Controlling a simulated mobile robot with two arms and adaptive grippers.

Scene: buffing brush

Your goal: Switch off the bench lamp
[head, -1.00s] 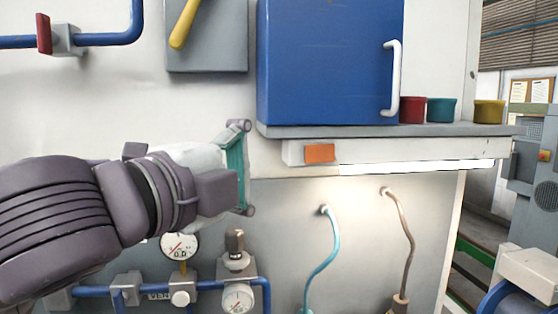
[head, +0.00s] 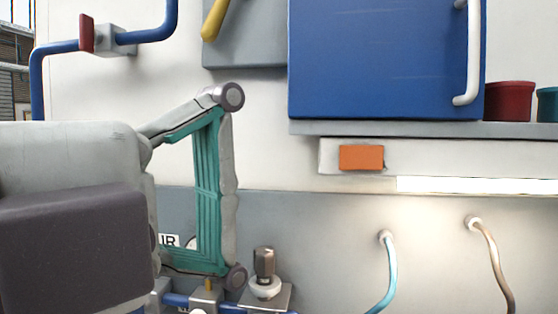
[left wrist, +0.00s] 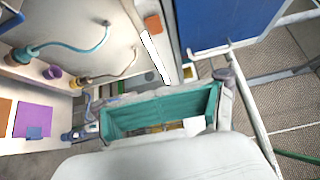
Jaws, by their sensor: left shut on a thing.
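The bench lamp is a pale bar (head: 450,157) under the shelf, with a bright lit strip (head: 478,186). An orange switch (head: 361,157) is on the left end of its front. My left gripper (head: 232,187), grey with teal inner faces, is left of the switch and apart from it in the picture. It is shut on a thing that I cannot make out. In the left wrist view the gripper (left wrist: 163,106) spans the middle, with the orange switch (left wrist: 153,24) and lit strip (left wrist: 156,57) beyond it. My right gripper is not in view.
A blue cabinet (head: 385,60) with a white handle stands on the shelf (head: 420,129), right of which are a red pot (head: 508,101) and a teal pot (head: 547,104). Blue pipes and a dark-knobbed valve (head: 264,264) are below. Blue (head: 386,270) and brown (head: 492,262) hoses hang at right.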

